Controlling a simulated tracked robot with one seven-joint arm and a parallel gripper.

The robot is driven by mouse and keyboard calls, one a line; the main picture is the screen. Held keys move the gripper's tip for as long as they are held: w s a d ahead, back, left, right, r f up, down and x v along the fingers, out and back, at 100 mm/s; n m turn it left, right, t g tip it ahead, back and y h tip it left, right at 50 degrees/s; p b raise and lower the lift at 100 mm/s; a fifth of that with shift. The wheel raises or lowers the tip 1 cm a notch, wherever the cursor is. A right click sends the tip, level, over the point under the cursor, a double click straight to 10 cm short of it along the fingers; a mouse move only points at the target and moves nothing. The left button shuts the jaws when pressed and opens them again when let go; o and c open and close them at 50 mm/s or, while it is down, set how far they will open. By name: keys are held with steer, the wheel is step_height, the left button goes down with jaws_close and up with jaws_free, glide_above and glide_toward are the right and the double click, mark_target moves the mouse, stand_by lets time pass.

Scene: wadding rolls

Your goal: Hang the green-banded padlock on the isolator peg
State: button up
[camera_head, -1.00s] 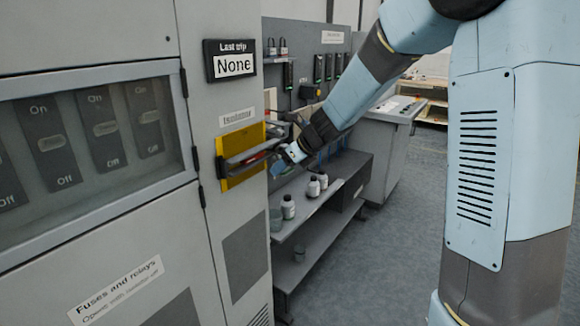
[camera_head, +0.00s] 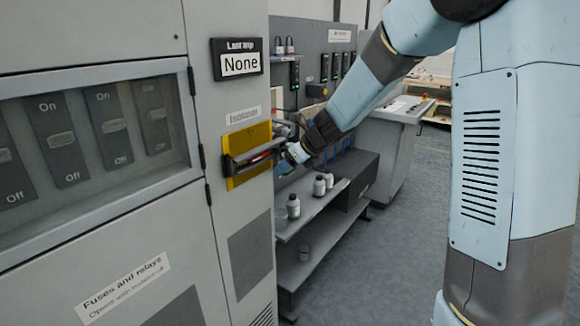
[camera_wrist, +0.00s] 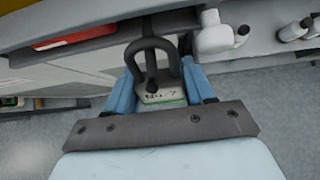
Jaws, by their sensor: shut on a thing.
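My gripper (camera_wrist: 163,90) is shut on the green-banded padlock (camera_wrist: 163,97). Its body, with a white label and a green band, sits between the two blue fingers. The padlock's dark shackle (camera_wrist: 134,62) points away from my wrist, up against the isolator's grey bar. A dark rod-like piece (camera_wrist: 152,72) shows inside the shackle loop; I cannot tell whether it is the peg passing through. In the head view my gripper (camera_head: 291,155) is at the right end of the isolator handle (camera_head: 254,158), in front of its yellow plate (camera_head: 247,139). The padlock is not clear there.
The grey cabinet (camera_head: 228,100) stands close on the left. Behind my gripper is a low shelf (camera_head: 312,204) with several bottles (camera_head: 293,206). Other padlocks (camera_head: 284,46) hang on the back panel. The floor at right is clear.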

steer(key=o, duration=1.2)
steer(key=v, duration=1.3)
steer(key=s+d+n+h, duration=0.2)
steer(key=s+d+n, duration=0.3)
steer(key=s+n, duration=0.3)
steer(key=s+d+r+n+h, duration=0.1)
steer(key=s+d+n+h, duration=0.1)
steer(key=s+d+n, duration=0.3)
steer(key=s+d+r+n+h, duration=0.1)
steer(key=s+d+n, duration=0.4)
steer(key=s+n, duration=0.7)
steer(key=shift+s+n+h, duration=0.3)
steer(key=shift+s+h, duration=0.6)
steer(key=shift+s, duration=0.95)
steer(key=shift+a, duration=0.1)
